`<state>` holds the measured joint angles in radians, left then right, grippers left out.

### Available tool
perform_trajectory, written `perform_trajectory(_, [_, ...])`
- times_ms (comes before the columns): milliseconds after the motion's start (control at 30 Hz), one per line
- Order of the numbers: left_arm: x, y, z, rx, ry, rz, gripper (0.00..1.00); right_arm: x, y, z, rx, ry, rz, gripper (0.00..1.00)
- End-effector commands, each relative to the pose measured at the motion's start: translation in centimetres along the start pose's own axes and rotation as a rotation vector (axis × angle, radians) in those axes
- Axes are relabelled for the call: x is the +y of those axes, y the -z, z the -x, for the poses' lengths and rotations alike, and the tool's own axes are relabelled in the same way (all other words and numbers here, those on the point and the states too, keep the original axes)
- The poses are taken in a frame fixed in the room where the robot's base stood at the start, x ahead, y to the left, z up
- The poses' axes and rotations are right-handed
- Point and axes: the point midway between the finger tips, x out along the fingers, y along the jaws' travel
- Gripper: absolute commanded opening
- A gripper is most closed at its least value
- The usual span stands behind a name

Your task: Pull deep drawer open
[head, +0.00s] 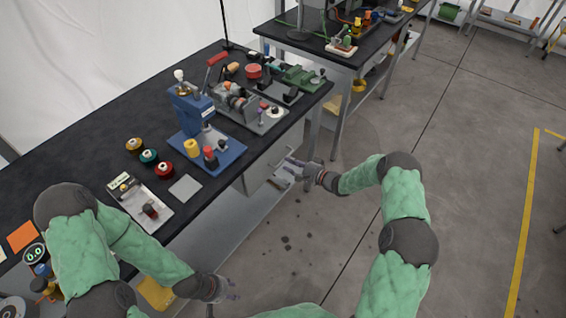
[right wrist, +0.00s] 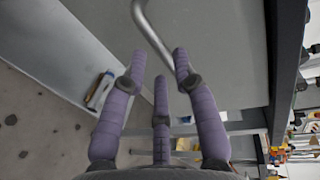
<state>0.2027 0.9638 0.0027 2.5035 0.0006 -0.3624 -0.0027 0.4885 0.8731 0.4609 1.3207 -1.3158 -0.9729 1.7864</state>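The deep drawer (head: 262,172) is a grey-fronted unit under the right end of the black-topped workbench, and it looks closed. In the right wrist view its grey front (right wrist: 220,50) fills the upper middle, with a curved metal bar handle (right wrist: 152,28) on it. My right gripper (head: 290,166) is beside the drawer front. Its purple fingers (right wrist: 160,65) are spread and empty; the handle's lower end lies between or just beyond the fingertips, and contact cannot be told. My left gripper (head: 232,288) hangs low in front of the bench, away from the drawer; its fingers are too small to judge.
The workbench (head: 95,105) carries a blue press (head: 190,108), coloured spools and tools. A second bench (head: 375,45) stands behind. A bench leg (head: 312,130) is close to my right gripper. The floor (head: 470,200) at right is clear.

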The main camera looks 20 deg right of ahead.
Motion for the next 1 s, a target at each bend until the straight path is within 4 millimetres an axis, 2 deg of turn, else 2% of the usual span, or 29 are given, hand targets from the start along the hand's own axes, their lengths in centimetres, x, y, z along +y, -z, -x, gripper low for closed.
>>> perform_trajectory(100, [-0.2,0.0,-0.6,0.000,0.000,0.000,0.40,0.1,0.0,-2.0,0.000,0.001,0.001,0.29])
perform_trajectory(300, [-0.3,0.1,-1.0,0.000,0.000,0.000,0.40,0.0,0.0,-3.8,0.001,0.000,0.001,0.29])
perform_trajectory(667, [-0.4,0.1,-1.0,0.001,0.000,0.000,0.40,-0.1,0.1,-4.1,0.002,-0.001,-0.001,0.29])
perform_trajectory(767, [-0.4,0.1,-1.0,0.001,0.000,0.000,0.40,0.0,0.1,-4.1,0.002,-0.001,0.000,0.04])
perform_trajectory(800, [-0.4,0.1,-1.0,0.001,0.000,0.000,0.40,0.0,0.1,-4.1,0.002,-0.001,0.000,0.00])
perform_trajectory(1000, [-0.4,0.1,-1.0,0.001,0.000,0.000,0.40,0.0,0.0,-4.1,0.002,-0.001,0.000,0.00])
